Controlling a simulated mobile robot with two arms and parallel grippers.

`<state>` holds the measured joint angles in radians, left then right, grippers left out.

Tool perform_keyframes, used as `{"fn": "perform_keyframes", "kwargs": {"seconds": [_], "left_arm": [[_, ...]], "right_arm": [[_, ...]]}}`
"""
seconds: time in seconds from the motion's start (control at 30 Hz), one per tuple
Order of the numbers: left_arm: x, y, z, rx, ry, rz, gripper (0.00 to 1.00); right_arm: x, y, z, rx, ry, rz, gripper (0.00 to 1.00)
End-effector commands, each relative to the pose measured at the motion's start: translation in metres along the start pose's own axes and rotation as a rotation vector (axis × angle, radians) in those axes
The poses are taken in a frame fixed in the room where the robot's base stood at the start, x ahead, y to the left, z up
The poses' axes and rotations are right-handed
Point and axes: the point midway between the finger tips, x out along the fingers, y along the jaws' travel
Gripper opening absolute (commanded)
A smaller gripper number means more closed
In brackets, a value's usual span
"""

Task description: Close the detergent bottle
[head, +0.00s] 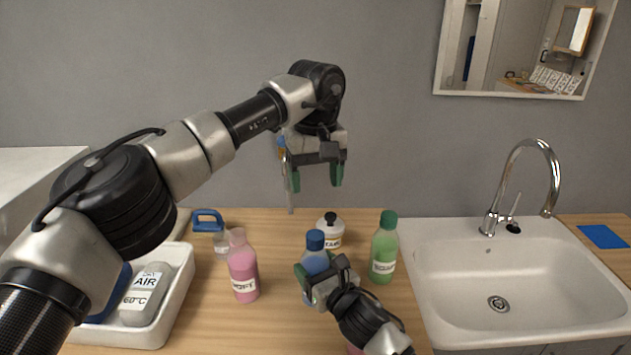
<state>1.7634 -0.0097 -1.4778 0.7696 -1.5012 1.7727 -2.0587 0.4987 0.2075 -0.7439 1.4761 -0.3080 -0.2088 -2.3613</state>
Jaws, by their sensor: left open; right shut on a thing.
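A blue bottle (316,263) stands upright on the wooden counter, with a darker blue cap (315,240) on its top. I cannot tell whether the cap is tight. My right gripper (312,284) is shut on the blue bottle's body, and the gripper and arm hide its lower front and any label. My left gripper (316,182) is open and empty, pointing down, well above the cap and roughly in line with it.
A pink bottle (243,268) stands left of the blue one, a green bottle (384,250) right, and a white black-topped container (331,232) behind. A white tray (177,300) holds bottles at left. A sink (440,290) with a tall tap (553,165) is at right.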

Motion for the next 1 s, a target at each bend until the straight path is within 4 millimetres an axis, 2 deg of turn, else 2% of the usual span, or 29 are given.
{"fn": "perform_keyframes", "kwargs": {"seconds": [0.03, 0.2, 0.23, 0.5, 0.63, 0.77, 1.0], "left_arm": [[0.0, 0.0, 0.0, 0.0, 0.0, 0.0, 0.68], [0.001, 0.0, 0.0, 0.0, 0.0, 0.0, 0.68], [0.001, 0.0, 0.0, 0.0, 0.0, 0.0, 0.68], [0.001, 0.0, 0.0, 0.0, 0.0, 0.0, 0.68], [0.002, 0.0, 0.0, 0.0, 0.0, 0.0, 0.68], [0.004, 0.0, 0.0, 0.0, 0.0, 0.0, 0.68], [0.011, 0.0, 0.0, 0.0, 0.0, 0.0, 0.68]], "right_arm": [[0.0, 0.0, -0.001, 0.002, 0.002, 0.0, 0.68], [0.0, 0.0, -0.001, 0.001, 0.001, 0.0, 0.94], [0.0, 0.0, -0.001, 0.001, 0.001, 0.0, 0.96], [-0.001, 0.0, 0.0, 0.0, 0.0, 0.0, 0.96], [-0.009, -0.001, -0.002, -0.001, 0.001, -0.001, 0.96], [-0.028, 0.0, -0.002, 0.0, 0.002, 0.001, 0.96], [-0.074, -0.001, -0.003, -0.002, 0.002, 0.001, 0.96]]}}
